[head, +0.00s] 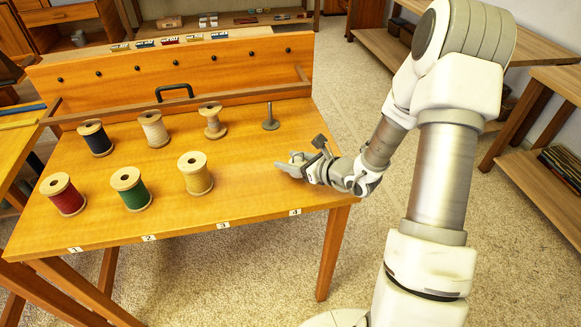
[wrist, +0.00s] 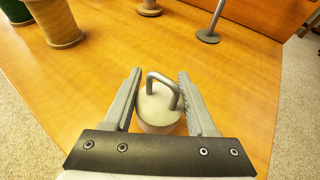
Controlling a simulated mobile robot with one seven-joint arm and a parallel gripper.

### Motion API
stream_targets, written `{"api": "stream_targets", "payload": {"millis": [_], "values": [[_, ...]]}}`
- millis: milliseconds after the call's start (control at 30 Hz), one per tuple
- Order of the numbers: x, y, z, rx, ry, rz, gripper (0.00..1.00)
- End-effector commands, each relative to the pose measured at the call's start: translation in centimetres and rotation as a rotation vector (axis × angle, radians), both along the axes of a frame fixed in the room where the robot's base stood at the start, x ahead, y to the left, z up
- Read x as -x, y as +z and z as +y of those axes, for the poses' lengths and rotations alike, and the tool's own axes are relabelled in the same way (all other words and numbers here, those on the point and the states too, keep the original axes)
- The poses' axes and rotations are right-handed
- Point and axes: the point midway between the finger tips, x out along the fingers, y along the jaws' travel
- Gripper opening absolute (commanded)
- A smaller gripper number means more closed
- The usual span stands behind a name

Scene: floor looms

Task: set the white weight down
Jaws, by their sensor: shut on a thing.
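The white weight (wrist: 158,116) is a pale round block with a grey metal loop handle on top. It sits between the two fingers of my gripper (wrist: 160,95) in the wrist view, and the gripper is shut on it. In the head view my gripper (head: 288,168) is low over the right part of the tabletop, behind the label 4. There the fingers mostly hide the weight. I cannot tell whether its underside touches the wood.
Wood around my gripper is clear.

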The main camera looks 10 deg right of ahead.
Motion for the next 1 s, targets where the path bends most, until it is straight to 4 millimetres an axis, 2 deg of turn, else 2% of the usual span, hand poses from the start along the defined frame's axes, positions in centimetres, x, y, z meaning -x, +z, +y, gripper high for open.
{"api": "stream_targets", "payload": {"millis": [33,133,533,567,600,700,1000], "values": [[0.0,-1.0,0.0,-0.004,-0.001,0.001,0.0],[0.0,-2.1,0.0,-0.002,0.0,0.0,0.0],[0.0,-2.5,0.0,-0.001,0.0,-0.003,0.0],[0.0,-2.5,0.0,0.0,0.0,0.0,0.61],[0.0,-2.5,0.0,0.0,0.0,0.0,0.68],[0.0,-2.5,0.0,0.0,0.0,0.0,0.86],[0.0,-2.4,0.0,0.0,0.0,0.0,0.87]]}}
